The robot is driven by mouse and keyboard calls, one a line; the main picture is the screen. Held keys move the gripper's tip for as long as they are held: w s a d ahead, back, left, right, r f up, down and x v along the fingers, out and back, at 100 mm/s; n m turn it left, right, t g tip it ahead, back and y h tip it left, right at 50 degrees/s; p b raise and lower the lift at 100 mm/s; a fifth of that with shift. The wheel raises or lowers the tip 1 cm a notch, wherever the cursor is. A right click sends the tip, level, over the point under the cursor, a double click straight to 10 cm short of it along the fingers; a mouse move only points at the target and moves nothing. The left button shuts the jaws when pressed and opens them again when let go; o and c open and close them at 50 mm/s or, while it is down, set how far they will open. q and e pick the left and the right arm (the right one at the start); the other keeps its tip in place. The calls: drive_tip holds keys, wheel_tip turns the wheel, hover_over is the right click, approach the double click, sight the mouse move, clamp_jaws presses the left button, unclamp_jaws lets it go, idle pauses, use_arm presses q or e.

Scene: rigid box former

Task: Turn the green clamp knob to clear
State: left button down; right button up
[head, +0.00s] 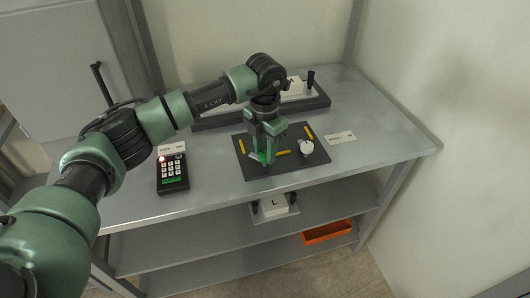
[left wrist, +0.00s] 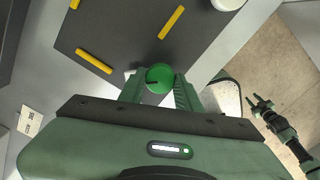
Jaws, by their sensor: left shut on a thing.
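The green clamp knob (left wrist: 160,77) is round with a dark line on its left side. It sits between the fingertips of my left gripper (left wrist: 160,90), which is shut on it. In the head view my left gripper (head: 264,156) points down over the dark plate (head: 310,168), and the knob is mostly hidden by the fingers. What looks like my right gripper (left wrist: 262,105) shows at the right of the left wrist view, away from the table, with its fingers apart and empty.
Yellow strips (head: 309,132) and a white round knob (head: 306,147) are on the plate. A keypad with a lit red light (head: 172,172) stands to the left. A dark tray (head: 315,103) lies behind. An orange bin (head: 327,232) and a white block marked L (head: 274,203) are below.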

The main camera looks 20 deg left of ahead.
sight(265, 153)
use_arm(q)
drive_tip(key=n+b, duration=0.1)
drive_tip(key=n, duration=0.3)
drive_tip(key=shift+w+r+n, duration=0.1)
drive_tip(key=shift+n, duration=2.7)
drive_tip(key=shift+r, duration=0.1)
drive_tip(key=c, duration=1)
unclamp_jaws()
drive_tip(key=shift+c, duration=0.2)
drive_tip(key=shift+o, duration=0.2)
wheel_tip(265, 153, up, 8)
drive_tip(key=shift+f+b, duration=0.15)
drive_tip(key=shift+b, duration=0.75)
